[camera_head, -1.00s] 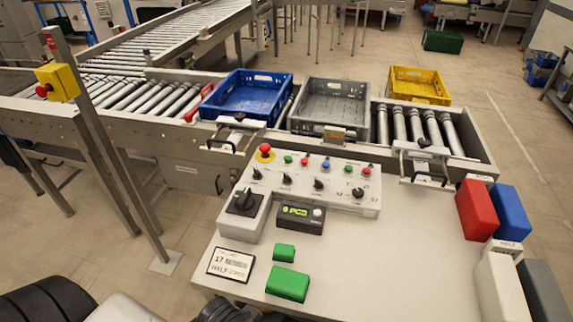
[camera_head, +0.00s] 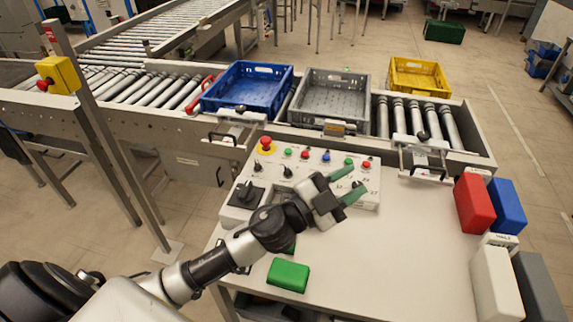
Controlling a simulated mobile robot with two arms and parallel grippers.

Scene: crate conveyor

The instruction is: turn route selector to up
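The control panel (camera_head: 312,158) sits at the back of the white table and carries buttons and black knobs. A large black rotary knob (camera_head: 249,193) is on a box at the panel's left end. Small black knobs (camera_head: 287,172) sit in a row on the panel. Labels are too small to read, so I cannot tell which knob is the route selector. My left gripper (camera_head: 354,183) is open and empty, its two green fingers over the panel's right part. It hides the middle knobs and partly the right knob. My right gripper is not in view.
A red emergency button (camera_head: 266,143) stands at the panel's back left. A green block (camera_head: 288,275) lies near the table front; red (camera_head: 476,204) and blue (camera_head: 507,206) blocks stand at the right. Blue (camera_head: 247,88) and grey (camera_head: 330,96) crates sit on the conveyor behind. The table's right-centre is clear.

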